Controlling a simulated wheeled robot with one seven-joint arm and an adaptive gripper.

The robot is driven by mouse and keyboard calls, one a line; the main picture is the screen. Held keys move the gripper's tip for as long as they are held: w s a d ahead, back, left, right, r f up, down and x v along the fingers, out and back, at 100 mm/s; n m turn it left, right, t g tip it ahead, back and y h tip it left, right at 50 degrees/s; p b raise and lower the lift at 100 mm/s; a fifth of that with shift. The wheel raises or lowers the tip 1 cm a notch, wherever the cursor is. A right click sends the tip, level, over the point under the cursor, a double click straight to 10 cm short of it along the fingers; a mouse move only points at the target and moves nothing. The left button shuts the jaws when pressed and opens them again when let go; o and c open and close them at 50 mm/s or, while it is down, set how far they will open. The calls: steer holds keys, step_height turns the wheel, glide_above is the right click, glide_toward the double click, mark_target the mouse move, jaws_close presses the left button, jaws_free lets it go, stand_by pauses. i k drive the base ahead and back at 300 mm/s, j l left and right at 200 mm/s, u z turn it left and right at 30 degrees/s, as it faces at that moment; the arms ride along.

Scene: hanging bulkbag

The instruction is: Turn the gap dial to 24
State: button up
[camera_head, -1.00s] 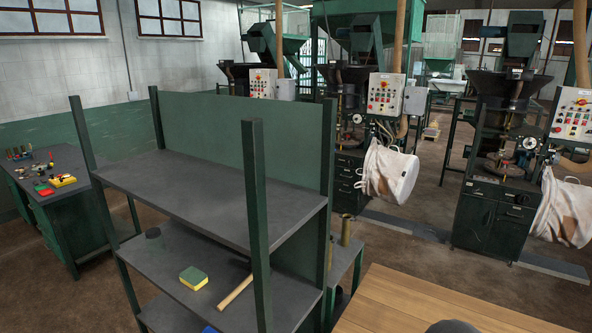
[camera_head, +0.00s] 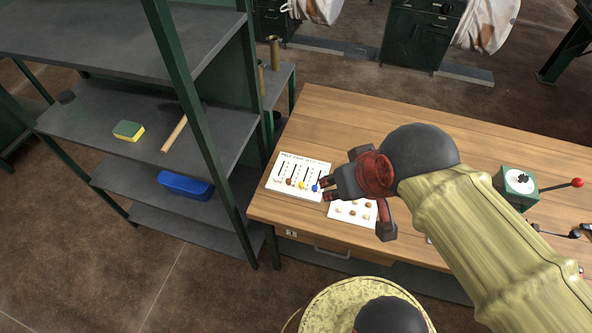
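A small green box with a pale top and a black knob (camera_head: 519,180) stands on the right of the wooden bench. It may be the gap dial; its markings are too small to read. A lever with a red ball end sticks out to its right. My gripper (camera_head: 357,209) is left of it, over two white cards near the bench's front edge. Its dark, red-marked fingers are spread apart, with nothing seen between them. My gripper hides part of the cards, and my arm covers part of the bench.
The wooden bench (camera_head: 334,116) has clear room at its back left. A white card (camera_head: 299,172) holds coloured beads, and another card (camera_head: 352,211) holds brownish dots. Dark shelves (camera_head: 150,106) with a sponge (camera_head: 128,131) and blue bin (camera_head: 186,186) stand at left.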

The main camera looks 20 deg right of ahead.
mark_target(523, 178)
steer(key=z, duration=2.35)
steer(key=i+l+u, duration=0.5)
steer(key=i+l, duration=0.2)
